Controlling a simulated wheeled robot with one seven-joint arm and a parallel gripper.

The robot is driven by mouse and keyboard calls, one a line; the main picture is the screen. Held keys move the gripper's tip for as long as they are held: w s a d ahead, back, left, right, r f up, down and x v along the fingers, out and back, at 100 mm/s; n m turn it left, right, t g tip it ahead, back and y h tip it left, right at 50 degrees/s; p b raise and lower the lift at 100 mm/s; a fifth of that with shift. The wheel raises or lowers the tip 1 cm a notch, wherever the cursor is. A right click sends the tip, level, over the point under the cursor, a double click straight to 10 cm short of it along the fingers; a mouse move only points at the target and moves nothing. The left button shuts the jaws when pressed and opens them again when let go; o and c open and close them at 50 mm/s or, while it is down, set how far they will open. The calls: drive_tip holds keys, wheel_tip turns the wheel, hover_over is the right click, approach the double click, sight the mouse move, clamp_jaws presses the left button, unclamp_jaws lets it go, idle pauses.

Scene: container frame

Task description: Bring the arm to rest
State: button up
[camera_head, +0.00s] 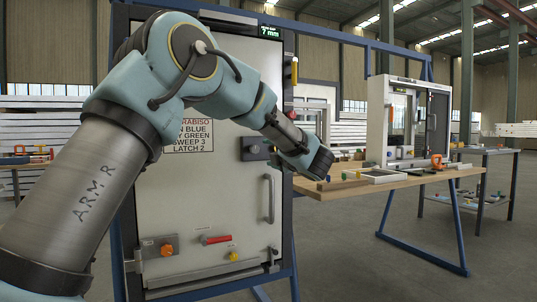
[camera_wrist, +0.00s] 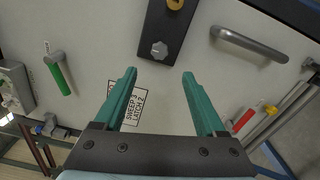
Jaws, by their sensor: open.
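My arm crosses the left and middle of the head view in front of a large pale door panel (camera_head: 215,200). Its dark wrist end is right of the panel's handle side; the fingers cannot be made out there. In the wrist view my gripper (camera_wrist: 159,74) is open, its two green fingers apart with nothing between them. Beyond the fingertips is a black lock plate (camera_wrist: 150,28) with a grey knob (camera_wrist: 159,50). The fingers appear apart from the panel. A printed label (camera_wrist: 137,103) is partly hidden behind the left finger.
The panel carries a grey bar handle (camera_head: 270,198), a red lever (camera_head: 216,240) and an orange knob (camera_head: 167,250). A wooden workbench (camera_head: 400,178) with a tray (camera_head: 375,175) and a white cabinet (camera_head: 377,122) stands to the right. Floor at lower right is clear.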

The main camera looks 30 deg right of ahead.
idle(0.3)
drive_tip(key=w+a+f+m+g+h, duration=0.1)
drive_tip(key=w+a+f+m+h, duration=0.2)
drive_tip(key=w+a+m, duration=0.35)
drive_tip(key=a+f+m+g, duration=0.5)
drive_tip(key=a+f+m, duration=0.4)
drive_tip(key=a, duration=0.6)
drive_tip(key=s+a+f+m+g+y, duration=0.25)
drive_tip(key=s+a+f, duration=0.35)
drive_tip(key=a, duration=0.4)
drive_tip(key=s+a+f+m+g+y, duration=0.1)
drive_tip(key=s+a+f+g, duration=0.3)
drive_tip(key=s+a, duration=0.45)
drive_tip(key=s+a+f+m+g+y, duration=0.1)
drive_tip(key=s+a+f+g, duration=0.2)
drive_tip(key=s+a+f, duration=0.55)
drive_tip(key=w+p+v, duration=0.2)
drive_tip(key=p+v, duration=1)
drive_tip(key=v, duration=0.1)
drive_tip(key=w+a+r+p+v, duration=0.1)
drive_tip(key=w+p+v, duration=0.2)
drive_tip(key=p+v, duration=0.8)
drive_tip(key=shift+a+r+g+p, duration=0.15)
drive_tip(key=shift+r+g+p, duration=0.25)
drive_tip(key=shift+r, duration=0.55)
